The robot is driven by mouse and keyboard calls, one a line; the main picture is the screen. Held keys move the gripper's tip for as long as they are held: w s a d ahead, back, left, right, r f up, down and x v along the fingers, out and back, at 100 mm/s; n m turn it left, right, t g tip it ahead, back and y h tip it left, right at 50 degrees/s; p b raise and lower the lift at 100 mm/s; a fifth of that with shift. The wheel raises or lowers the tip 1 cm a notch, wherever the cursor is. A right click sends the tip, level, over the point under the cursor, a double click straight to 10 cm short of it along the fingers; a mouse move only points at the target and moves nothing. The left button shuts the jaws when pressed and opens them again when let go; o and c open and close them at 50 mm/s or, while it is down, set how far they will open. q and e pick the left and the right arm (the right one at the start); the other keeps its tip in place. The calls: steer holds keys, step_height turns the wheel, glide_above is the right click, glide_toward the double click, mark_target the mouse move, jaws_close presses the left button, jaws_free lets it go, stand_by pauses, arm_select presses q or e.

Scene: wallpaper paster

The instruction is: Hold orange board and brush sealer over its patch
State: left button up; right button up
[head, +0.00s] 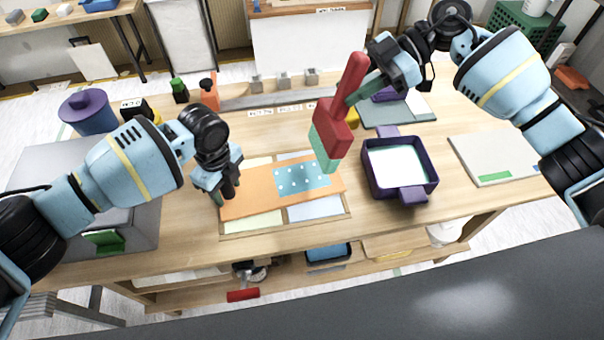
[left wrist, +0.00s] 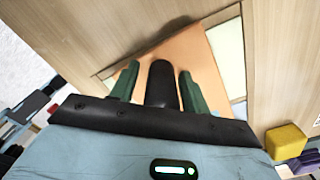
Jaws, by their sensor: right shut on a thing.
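The orange board (head: 250,198) lies on a frame of pale panels on the table. A light-blue patch with white dots (head: 302,178) is on its right half. My left gripper (head: 227,195) is over the board's left end. In the left wrist view its green fingers (left wrist: 158,88) stand apart, with a black rounded part between them and the orange board (left wrist: 195,55) beyond; I cannot tell whether they touch it. My right gripper (head: 352,97) is shut on the red brush (head: 337,112). The brush's teal bristles (head: 326,148) point down near the board's right end, beyond the patch; contact is unclear.
A dark purple tray (head: 375,185) with pale contents stands right of the board. A white panel with a green label (head: 490,160) lies farther right. A grey tray (head: 140,225) is at left.

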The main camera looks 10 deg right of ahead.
arm_select(q)
steer(key=shift+o, duration=0.5)
steer(key=shift+w+r, duration=0.1)
steer(key=shift+r, duration=0.15)
steer(key=shift+r, duration=0.2)
step_height(320, 180, up, 11)
steer(key=shift+r, duration=0.2)
